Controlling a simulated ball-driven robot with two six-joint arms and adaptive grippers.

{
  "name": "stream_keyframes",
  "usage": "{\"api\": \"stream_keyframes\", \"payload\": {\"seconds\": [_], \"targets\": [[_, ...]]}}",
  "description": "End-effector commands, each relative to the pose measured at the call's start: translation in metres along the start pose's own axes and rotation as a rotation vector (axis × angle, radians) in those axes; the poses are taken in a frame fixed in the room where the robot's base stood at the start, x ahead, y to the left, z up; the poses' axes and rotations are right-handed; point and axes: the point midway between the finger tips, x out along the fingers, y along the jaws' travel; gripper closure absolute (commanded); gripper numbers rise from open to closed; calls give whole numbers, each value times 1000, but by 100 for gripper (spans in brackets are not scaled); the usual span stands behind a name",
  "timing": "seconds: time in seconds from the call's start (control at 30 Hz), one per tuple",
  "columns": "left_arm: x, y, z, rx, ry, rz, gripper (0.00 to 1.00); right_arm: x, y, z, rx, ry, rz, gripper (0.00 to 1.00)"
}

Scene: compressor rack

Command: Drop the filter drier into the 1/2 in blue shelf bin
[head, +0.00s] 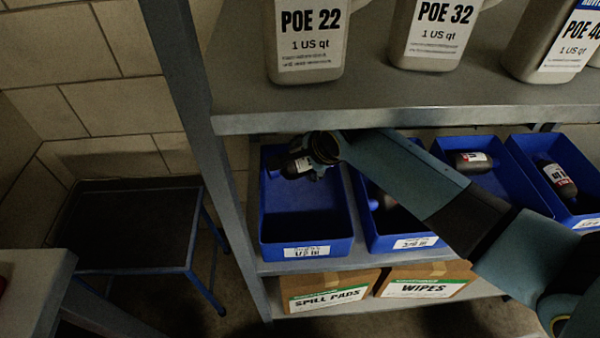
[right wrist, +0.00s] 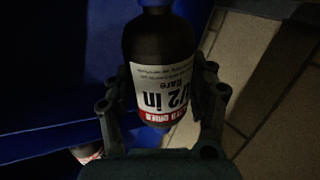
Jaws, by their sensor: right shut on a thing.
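The filter drier (head: 296,166) is a dark bottle-shaped cylinder with a white and red label. In the right wrist view the drier (right wrist: 155,45) shows its "1/2 in" label upside down between the two fingers. My right gripper (head: 318,152) is shut on it. In the head view gripper and drier are over the back part of the 1/2 in blue shelf bin (head: 307,239), under the upper shelf. Whether the drier is below the rim I cannot tell. The visible floor of that bin looks bare. My left gripper is not in view.
More blue bins (head: 408,244) stand to the right, several holding dark labelled driers (head: 470,160). The upper shelf edge (head: 400,117) runs close above my right arm. Oil jugs (head: 308,45) stand on it. Boxes sit below. A rack post (head: 190,90) is left of the bin.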

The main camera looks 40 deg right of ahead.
Motion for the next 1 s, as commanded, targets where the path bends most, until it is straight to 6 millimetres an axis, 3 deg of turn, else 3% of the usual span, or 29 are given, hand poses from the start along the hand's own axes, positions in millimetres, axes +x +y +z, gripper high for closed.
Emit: {"api": "stream_keyframes", "payload": {"seconds": [0.1,0.33,0.43,0.53,0.7,0.8,1.0], "targets": [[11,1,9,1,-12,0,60,25,12,0,0,1,3,94],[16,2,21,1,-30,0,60,43,16,0,0,1,1,94],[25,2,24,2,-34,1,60,60,23,0,0,1,2,94],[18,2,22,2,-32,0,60,58,8,0,0,0,102,94],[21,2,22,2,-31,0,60,64,1,0,0,1,288,94],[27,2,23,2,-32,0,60,75,13,0,0,1,307,94],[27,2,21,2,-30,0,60,77,13,0,-1,0,301,94]]}}
